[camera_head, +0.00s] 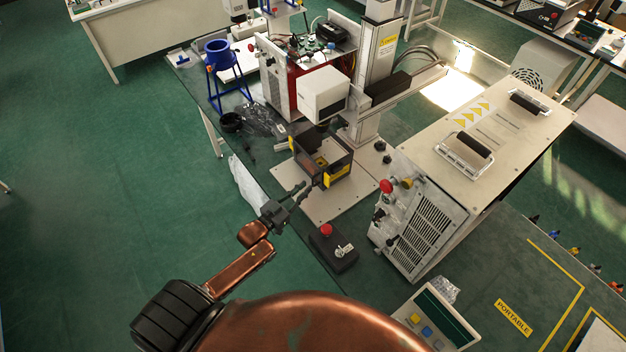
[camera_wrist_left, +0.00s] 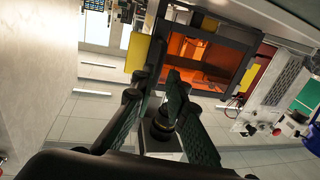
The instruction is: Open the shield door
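The shield is a small dark-framed box (camera_head: 338,152) with orange panels and yellow tabs, standing on the pale base plate under the white marking head. In the left wrist view its dark frame and orange panels (camera_wrist_left: 205,55) fill the upper middle, with one yellow tab (camera_wrist_left: 137,52) at the left. I cannot tell whether its door is open or shut. My left gripper (camera_head: 302,189) is just in front of the box, at its near left side. In the left wrist view its fingers (camera_wrist_left: 166,66) are apart with nothing visible between them. My right gripper is not in view.
A black box with a red button (camera_head: 326,230) sits close to the right of my left gripper. A large beige cabinet (camera_head: 480,140) stands to the right. The white marking head (camera_head: 323,93) hangs over the shield. Open green floor (camera_head: 100,190) lies left.

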